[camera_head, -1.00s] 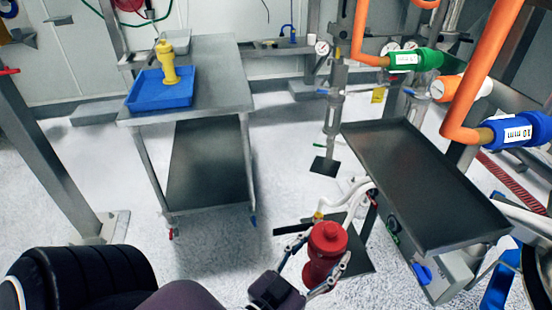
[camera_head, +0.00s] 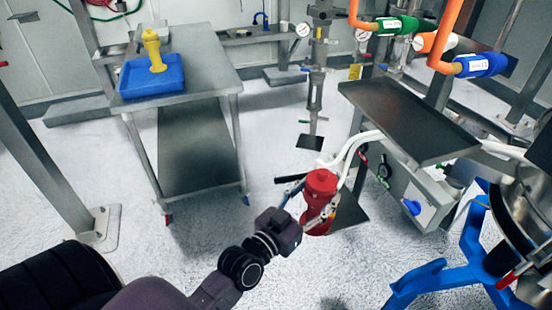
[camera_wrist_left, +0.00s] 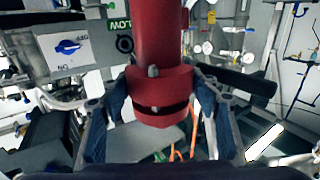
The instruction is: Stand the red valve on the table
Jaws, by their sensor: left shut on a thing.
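The red valve (camera_head: 319,201) is upright in my left gripper (camera_head: 308,208), held in the air above the floor in the head view. In the left wrist view the red valve (camera_wrist_left: 160,75) stands between the two fingers of the left gripper (camera_wrist_left: 158,108), which close on its collar from both sides. The steel table (camera_head: 195,83) stands at the upper left, apart from the valve. A blue tray (camera_head: 135,88) lies on its near left part, with a yellow valve (camera_head: 153,50) standing in it. My right gripper is not in view.
The right part of the steel table is bare. A dark steel tray surface (camera_head: 405,120) stands at the right, above a grey control box (camera_head: 400,190). A blue frame (camera_head: 440,280) and a metal vessel are at lower right. Open floor lies between table and valve.

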